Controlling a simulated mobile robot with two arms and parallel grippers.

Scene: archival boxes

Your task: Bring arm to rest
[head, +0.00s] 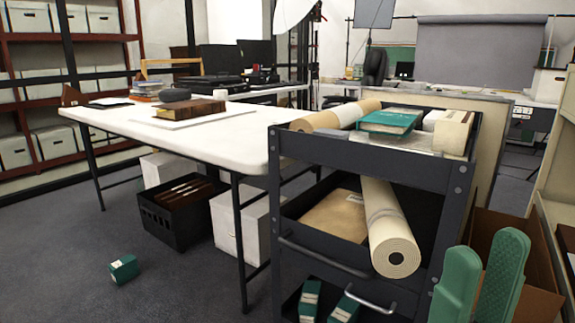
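My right gripper (488,255) shows at the bottom right corner of the head view. Its two green fingers point up and stand apart, with nothing between them. It is in front of an open brown cardboard box (545,300) and to the right of the dark cart (360,160). My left gripper and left arm are not in view.
The cart holds paper rolls, a green box (392,121) and cream boxes. A white table (235,132) carries a brown book (190,110). A small green box (123,268) lies on the floor at left, with clear floor around it. Shelving edges the right side.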

